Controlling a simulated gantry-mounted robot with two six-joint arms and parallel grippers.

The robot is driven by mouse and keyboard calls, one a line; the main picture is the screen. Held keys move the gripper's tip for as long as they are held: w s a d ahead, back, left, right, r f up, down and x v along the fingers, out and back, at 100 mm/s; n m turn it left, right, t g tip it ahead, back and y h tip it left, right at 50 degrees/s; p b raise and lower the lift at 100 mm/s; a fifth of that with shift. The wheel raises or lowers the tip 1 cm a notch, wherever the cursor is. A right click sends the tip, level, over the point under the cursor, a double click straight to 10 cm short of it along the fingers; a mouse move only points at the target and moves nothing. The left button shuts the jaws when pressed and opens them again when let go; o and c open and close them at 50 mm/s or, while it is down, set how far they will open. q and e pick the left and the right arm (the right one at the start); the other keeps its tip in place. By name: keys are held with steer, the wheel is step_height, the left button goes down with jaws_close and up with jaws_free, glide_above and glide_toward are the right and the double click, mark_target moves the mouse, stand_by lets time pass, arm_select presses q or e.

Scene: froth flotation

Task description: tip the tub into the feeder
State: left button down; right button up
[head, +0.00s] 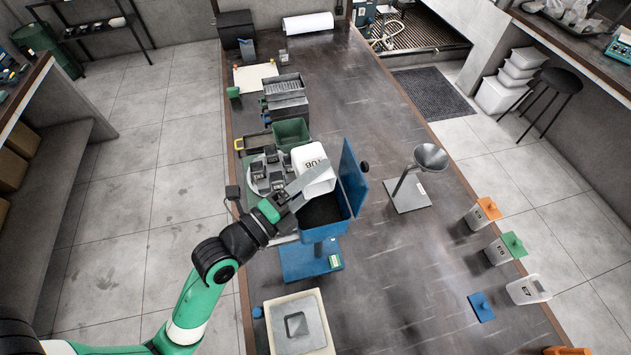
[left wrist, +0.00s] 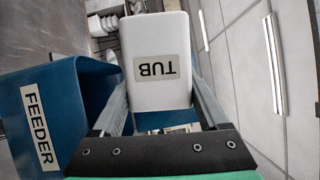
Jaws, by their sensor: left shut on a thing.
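The white tub (head: 316,181), labelled TUB, is held by my left gripper (head: 303,183) above the blue feeder (head: 325,230). In the head view the tub looks tilted, and I cannot see into it. The left wrist view shows the tub (left wrist: 157,40) between the two fingers of the left gripper (left wrist: 158,85), its label upside down. The feeder (left wrist: 85,115) with its FEEDER label stands beside and partly behind the tub there. The feeder's open top shows a dark inside, with an upright blue panel on its right. My right gripper is not in view.
A green bin (head: 291,133) and a round tray (head: 258,160) of small dark cups stand close behind and left of the feeder. A metal funnel on a stand (head: 430,157) is to the right. The table's middle right is clear.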

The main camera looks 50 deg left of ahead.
arm_select(q)
steer(key=shift+s+d+r+m+t+b, duration=0.1)
steer(key=shift+d+m+t+b, duration=0.1)
steer(key=shift+m+b, duration=0.45)
steer(key=shift+d+m+t+b, duration=0.1)
steer(key=shift+m+t+b, duration=0.1)
steer(key=shift+m+b, duration=0.4)
stand_by(3.2)
steer(key=shift+r+p, duration=1.4)
steer(key=shift+r, duration=0.4)
steer(key=shift+n, duration=0.45)
